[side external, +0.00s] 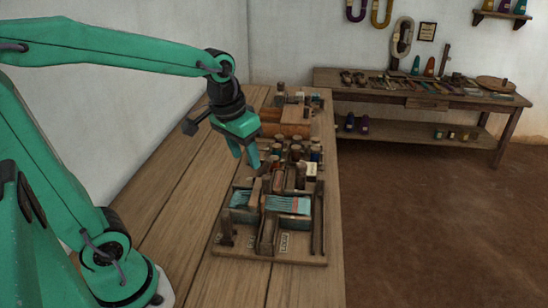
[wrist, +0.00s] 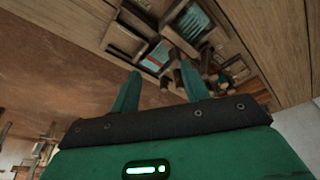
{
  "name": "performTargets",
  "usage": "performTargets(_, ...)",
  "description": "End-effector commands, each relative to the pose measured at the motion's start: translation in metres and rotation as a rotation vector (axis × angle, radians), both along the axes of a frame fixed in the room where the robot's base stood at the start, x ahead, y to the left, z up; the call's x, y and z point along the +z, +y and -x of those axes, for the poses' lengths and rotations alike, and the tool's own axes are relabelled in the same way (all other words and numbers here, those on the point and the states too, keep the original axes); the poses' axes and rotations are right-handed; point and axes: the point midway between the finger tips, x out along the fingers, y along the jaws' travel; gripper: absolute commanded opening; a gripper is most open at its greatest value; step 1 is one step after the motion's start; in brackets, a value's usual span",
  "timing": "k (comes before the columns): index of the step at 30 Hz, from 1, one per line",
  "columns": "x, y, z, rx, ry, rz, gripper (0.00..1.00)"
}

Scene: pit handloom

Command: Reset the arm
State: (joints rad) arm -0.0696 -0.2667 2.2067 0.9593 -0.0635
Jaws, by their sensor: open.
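My gripper (side external: 246,162) is in the air over the wooden table, beside and above the loom pieces, with its fingers pointing down. It also shows in the wrist view (wrist: 160,72), where the two green fingers stand apart with nothing held between them. In the side view a small loom tray (side external: 298,257) with teal threads (side external: 288,204) lies on the table, nearer the camera than my gripper. The teal threads also show in the wrist view (wrist: 191,22). I cannot tell the exact height of my fingers above the pieces.
Several wooden spools (side external: 297,152) cluster just right of my gripper. A brown-orange roller (side external: 285,131) lies behind them. The left part of the table (side external: 175,185) is bare. A bench (side external: 425,95) with tools stands by the far wall.

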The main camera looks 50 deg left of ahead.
Motion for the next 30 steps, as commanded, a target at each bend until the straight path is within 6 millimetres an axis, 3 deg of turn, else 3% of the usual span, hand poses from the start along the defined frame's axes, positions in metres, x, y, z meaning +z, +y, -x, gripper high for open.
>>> performTargets(15, 0.017, -0.018, 0.072, -0.102, -0.198, -0.025, 0.45)
performTargets(21, 0.015, -0.021, 0.086, -0.124, -0.24, -0.03, 0.45)
performTargets(30, 0.014, -0.022, 0.09, -0.129, -0.249, -0.032, 0.45)
